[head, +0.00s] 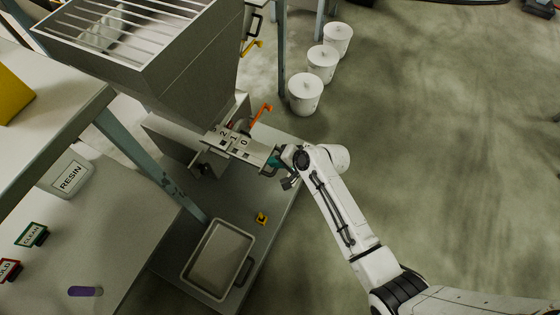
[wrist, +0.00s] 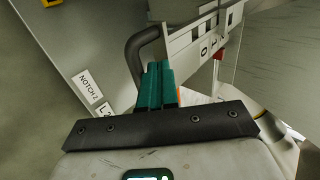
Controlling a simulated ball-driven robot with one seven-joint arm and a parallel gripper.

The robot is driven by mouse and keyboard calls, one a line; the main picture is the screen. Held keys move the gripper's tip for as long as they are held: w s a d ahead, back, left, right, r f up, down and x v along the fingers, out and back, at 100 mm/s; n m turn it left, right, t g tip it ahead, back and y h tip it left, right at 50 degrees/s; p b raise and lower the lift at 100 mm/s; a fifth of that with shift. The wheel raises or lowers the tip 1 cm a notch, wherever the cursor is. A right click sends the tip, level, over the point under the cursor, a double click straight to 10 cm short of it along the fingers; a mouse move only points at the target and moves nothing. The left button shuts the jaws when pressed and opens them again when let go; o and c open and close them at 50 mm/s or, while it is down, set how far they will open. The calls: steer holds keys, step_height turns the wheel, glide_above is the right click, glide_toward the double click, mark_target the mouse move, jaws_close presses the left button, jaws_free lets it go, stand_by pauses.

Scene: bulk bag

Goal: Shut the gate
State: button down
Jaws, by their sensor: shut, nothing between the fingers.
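The gate (head: 240,145) is a pale plate with a number scale, under the grey hopper (head: 190,65). The scale (wrist: 205,43) also shows in the wrist view, with a 0 and a red pointer (wrist: 220,52) at its right. A dark curved handle (wrist: 134,50) stands out from the gate side. My gripper (head: 274,161) is at the gate's right end in the head view. In the wrist view its teal fingers (wrist: 159,85) are together and empty, just right of the handle. Whether they touch the handle I cannot tell.
An orange lever (head: 262,113) rises behind the gate. A note card (wrist: 88,86) reads NOTCH 2. White tubs (head: 306,92) stand on the floor; the floor at right is clear.

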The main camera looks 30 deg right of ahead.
mark_target(246, 151)
steer(key=w+a, duration=0.1)
steer(key=w, duration=0.1)
steer(key=w+a, duration=0.4)
steer(key=w, duration=0.1)
steer(key=shift+b, duration=0.4)
steer(key=shift+r, duration=0.1)
steer(key=shift+w+a+r, duration=0.1)
steer(key=shift+r, duration=0.05)
steer(key=shift+r, duration=0.1)
